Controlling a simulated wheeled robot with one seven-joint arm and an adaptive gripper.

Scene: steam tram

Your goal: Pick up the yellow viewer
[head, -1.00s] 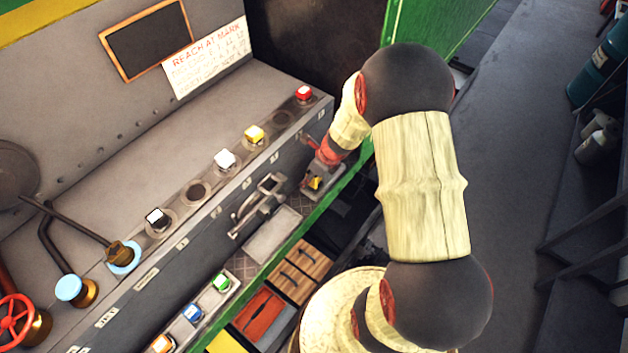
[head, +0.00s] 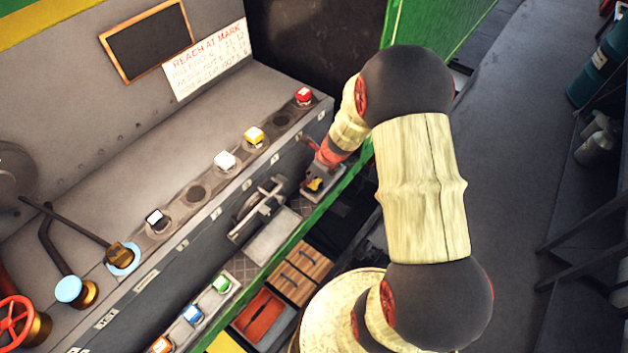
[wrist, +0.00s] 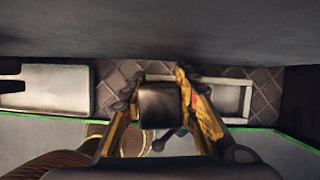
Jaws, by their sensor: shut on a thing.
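The yellow viewer (head: 314,185) shows in the head view as a small yellow patch at the tip of my arm, low beside the ledge's front face. My gripper (head: 318,176) reaches down over it and covers most of it. In the wrist view my gripper (wrist: 160,88) has its orange-and-dark fingers on either side of a dark-faced block (wrist: 160,106), which I take to be the viewer. The fingers are shut on it. Its underside is hidden, so I cannot tell whether it still touches the tray below.
A pale metal tray (wrist: 232,97) lies around and right of the fingers; a flat pale plate (wrist: 50,88) lies left. The grey wall stands close. Wooden drawers (head: 300,270) lie below.

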